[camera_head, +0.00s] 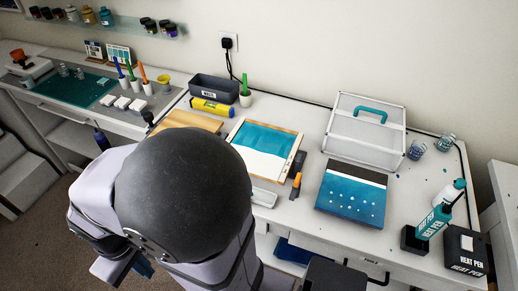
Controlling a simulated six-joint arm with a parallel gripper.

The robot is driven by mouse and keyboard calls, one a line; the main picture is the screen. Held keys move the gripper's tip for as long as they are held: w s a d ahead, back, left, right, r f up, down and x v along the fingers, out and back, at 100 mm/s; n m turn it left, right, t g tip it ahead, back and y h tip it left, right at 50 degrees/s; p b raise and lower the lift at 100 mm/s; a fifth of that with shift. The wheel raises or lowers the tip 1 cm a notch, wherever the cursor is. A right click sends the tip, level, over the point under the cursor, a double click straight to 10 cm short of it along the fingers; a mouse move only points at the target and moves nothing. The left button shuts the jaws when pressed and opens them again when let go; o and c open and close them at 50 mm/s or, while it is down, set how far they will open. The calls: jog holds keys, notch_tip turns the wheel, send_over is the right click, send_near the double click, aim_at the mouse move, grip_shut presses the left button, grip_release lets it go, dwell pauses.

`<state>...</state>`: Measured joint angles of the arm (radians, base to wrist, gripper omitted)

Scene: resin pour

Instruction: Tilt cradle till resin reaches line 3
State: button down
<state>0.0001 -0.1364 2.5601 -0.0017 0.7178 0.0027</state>
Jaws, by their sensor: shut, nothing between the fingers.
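A wood-edged panel in a shallow frame (289,152) lies on the bench at the middle, seemingly the cradle. Teal resin (268,138) covers its far part, and the near part is white with a slanting boundary between. Small marks seem to run along its right edge, but they are too small to read, so I cannot pick out line 3. An orange-tipped black handle (297,182) stands just right of its near corner. My arm fills the lower left foreground. I cannot make out my gripper, which may be hidden behind the arm.
A blue and white panel (350,200) lies to the right. A silver case (366,130) stands behind it. A teal bottle (433,222) and a heat pen box (463,250) are at the right.

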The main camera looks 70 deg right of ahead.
notch_tip(320, 180, down, 10)
jog(key=b, duration=0.9)
jog(key=shift+r, duration=0.15)
dwell(3.2)
jog(key=shift+f+b, duration=0.35)
jog(key=shift+b, duration=0.25)
jog(key=shift+f+b, duration=0.35)
notch_tip(320, 180, up, 6)
jog(key=p, duration=0.6)
dwell(1.5)
